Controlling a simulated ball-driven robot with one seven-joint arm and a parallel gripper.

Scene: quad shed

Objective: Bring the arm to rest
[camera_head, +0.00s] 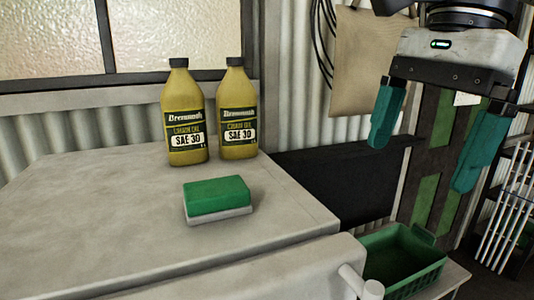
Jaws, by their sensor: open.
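My gripper (424,164) hangs at the upper right of the head view, fingers pointing down. Its two teal fingers are wide apart with nothing between them. It is to the right of the worktop (95,215) and appears above the level of the green basket (405,262). The rest of my arm is mostly cut off by the top edge of the picture.
Two yellow oil bottles, the left one (185,115) and the right one (237,112), stand upright at the worktop's back. A green-and-white sponge-like block (217,199) lies in front of them. A grey knob (372,289) juts out at the bottom. Metal bars (508,200) stand far right.

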